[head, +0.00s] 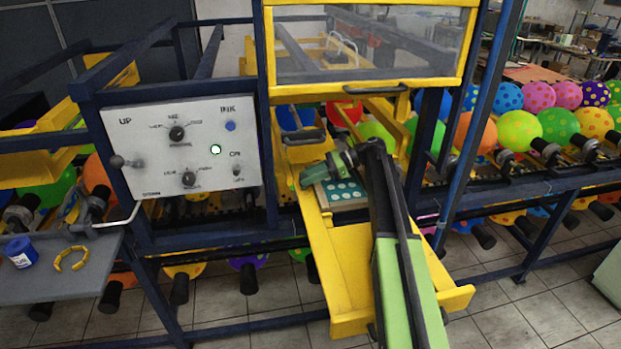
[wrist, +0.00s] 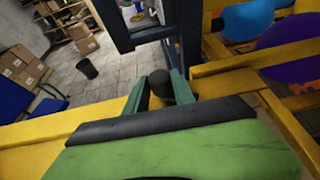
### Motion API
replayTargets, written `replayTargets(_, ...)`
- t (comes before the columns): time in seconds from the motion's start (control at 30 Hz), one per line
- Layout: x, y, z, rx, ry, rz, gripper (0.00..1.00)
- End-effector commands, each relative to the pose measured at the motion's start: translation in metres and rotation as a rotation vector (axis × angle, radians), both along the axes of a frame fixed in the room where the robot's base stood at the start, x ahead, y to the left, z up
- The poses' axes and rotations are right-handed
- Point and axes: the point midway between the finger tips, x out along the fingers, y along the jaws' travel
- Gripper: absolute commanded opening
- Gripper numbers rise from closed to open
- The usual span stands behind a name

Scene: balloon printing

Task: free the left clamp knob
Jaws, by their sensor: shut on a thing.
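My gripper (head: 314,172) reaches over the yellow printing carriage (head: 338,262) at the left side of the dotted teal plate (head: 345,190). In the wrist view, the two green fingers of my gripper (wrist: 157,92) stand on either side of a dark rounded clamp knob (wrist: 161,84) and are shut on it. The knob stands by the yellow frame. My own gripper hides its lower part, and in the head view my gripper covers it. I cannot tell how far the knob is turned.
A white control panel (head: 183,148) stands left of the carriage. A yellow-framed clear guard (head: 370,45) is above it. Balloons on black holders line both sides. A grey shelf (head: 60,285) holds a blue jar (head: 20,252) and a yellow ring (head: 71,259).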

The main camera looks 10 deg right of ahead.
Motion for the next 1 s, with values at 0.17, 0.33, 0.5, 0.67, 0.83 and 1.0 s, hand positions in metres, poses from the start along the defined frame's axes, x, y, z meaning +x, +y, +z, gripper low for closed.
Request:
replayTargets(0.17,0.0051,0.0003,-0.0003,-0.001,0.000,0.116,0.00)
replayTargets(0.33,0.0049,0.0007,-0.0002,-0.001,0.000,0.193,0.00)
replayTargets(0.5,0.0043,0.0011,-0.0003,-0.001,0.000,0.237,0.00)
replayTargets(0.67,0.0038,0.0015,-0.0005,-0.002,0.000,0.253,0.00)
replayTargets(0.83,0.0035,0.0017,-0.0005,-0.002,0.000,0.256,0.00)
replayTargets(1.0,0.0034,0.0019,-0.0006,-0.002,0.000,0.256,0.00)
